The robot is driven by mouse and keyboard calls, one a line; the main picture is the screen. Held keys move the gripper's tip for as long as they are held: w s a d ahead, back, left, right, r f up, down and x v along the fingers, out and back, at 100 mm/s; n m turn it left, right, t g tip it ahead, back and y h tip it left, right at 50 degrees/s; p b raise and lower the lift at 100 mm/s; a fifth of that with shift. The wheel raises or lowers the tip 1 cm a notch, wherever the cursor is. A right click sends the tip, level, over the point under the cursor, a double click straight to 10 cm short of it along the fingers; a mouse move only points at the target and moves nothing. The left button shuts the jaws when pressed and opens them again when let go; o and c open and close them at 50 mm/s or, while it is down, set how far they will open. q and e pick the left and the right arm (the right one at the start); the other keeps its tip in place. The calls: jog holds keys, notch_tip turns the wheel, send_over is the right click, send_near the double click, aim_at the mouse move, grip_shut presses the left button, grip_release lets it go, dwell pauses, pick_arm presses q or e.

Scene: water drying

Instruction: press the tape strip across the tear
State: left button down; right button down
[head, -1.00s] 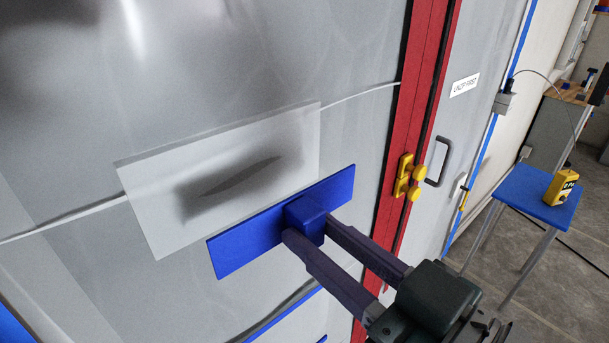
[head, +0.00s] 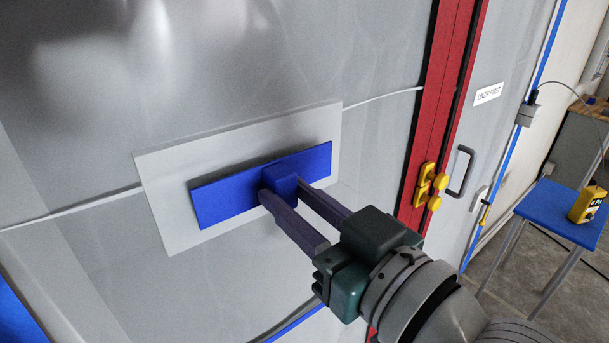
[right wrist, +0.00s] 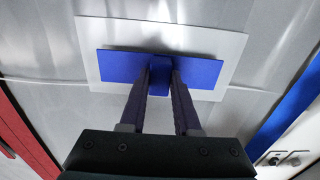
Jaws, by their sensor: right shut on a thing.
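A blue tape strip (head: 228,205) with a block-shaped grip tab (head: 281,180) lies over a pale rectangular patch (head: 163,170) on the grey sheet wall. My right gripper (head: 281,192) is shut on the tab. The right wrist view shows the strip (right wrist: 120,66) inside the outline of the patch (right wrist: 232,48), with the gripper (right wrist: 160,85) on the tab in its middle. The strip hides the middle of the patch, where the tear is; whether it touches the surface I cannot tell. My left gripper is not in view.
A red zipper strip (head: 443,110) with yellow pulls (head: 427,190) runs down the wall to the right. A grey handle (head: 461,172) sits beside it. A blue-topped stool (head: 553,212) carries a yellow device (head: 586,202). The wall above the patch is clear.

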jog(key=shift+w+a, duration=0.15)
jog(key=shift+w, duration=0.05)
dwell(0.4)
jog(key=shift+w+a+b, duration=0.3)
jog(key=shift+w+a, duration=0.05)
jog(key=shift+w, duration=0.15)
dwell(0.6)
jog(key=c, duration=0.5)
grip_release()
jog(key=shift+c, duration=0.2)
